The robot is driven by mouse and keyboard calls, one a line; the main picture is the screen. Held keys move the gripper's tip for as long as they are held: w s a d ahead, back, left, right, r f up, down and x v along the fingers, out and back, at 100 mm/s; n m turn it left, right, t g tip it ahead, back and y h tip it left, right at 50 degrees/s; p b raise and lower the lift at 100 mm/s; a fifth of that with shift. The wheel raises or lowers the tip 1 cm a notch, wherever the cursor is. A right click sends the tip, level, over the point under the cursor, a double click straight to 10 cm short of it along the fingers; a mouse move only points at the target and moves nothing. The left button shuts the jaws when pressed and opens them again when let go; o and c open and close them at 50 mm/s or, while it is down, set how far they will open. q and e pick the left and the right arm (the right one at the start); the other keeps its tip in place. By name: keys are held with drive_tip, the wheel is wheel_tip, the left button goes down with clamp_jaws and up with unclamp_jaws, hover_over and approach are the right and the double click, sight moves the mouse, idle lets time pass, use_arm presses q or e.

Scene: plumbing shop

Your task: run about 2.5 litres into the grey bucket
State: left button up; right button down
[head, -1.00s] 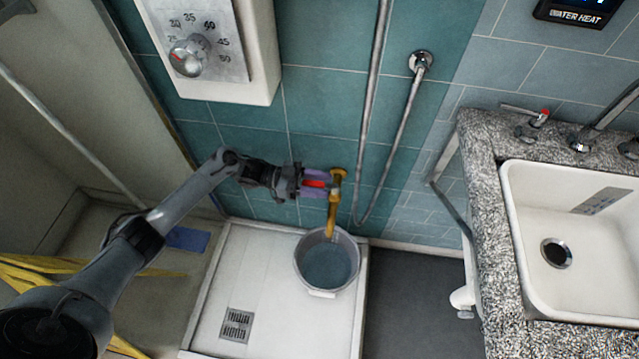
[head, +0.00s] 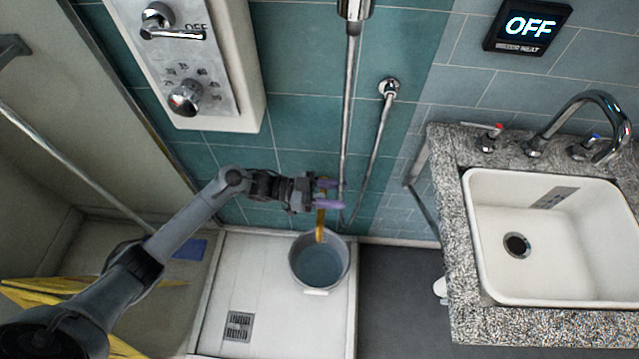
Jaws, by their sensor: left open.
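The grey bucket (head: 297,272) stands upright on the white shower tray, with grey-blue water (head: 321,267) inside; its level against any mark cannot be read. A brass tap spout (head: 320,222) points down over the bucket's back rim. My left gripper (head: 328,193) is at the tap, above and behind the bucket, with its purple fingers apart. The fingers hide most of the tap body, and its red handle does not show. I cannot tell whether water is running. My right gripper is out of view.
The white shower tray (head: 268,285) has a drain grate (head: 238,326) at front left. A shower control panel (head: 215,75) and chrome pipes (head: 372,150) are on the teal wall. A sink (head: 590,270) in a granite counter stands right. A display (head: 527,25) reads OFF.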

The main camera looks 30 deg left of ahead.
use_arm(q)
drive_tip(key=shift+s+d+r+p, duration=0.15)
drive_tip(key=shift+d+r, duration=0.1)
drive_tip(key=shift+d, duration=0.2)
drive_tip(key=shift+w+d+r+p, duration=0.1)
drive_tip(key=shift+d+r, duration=0.2)
drive_tip(key=shift+d, duration=0.2)
drive_tip(key=shift+s+d+r+p, duration=0.15)
drive_tip(key=shift+d+r, duration=0.1)
drive_tip(key=shift+d, duration=0.2)
drive_tip(key=shift+w+a, duration=0.1)
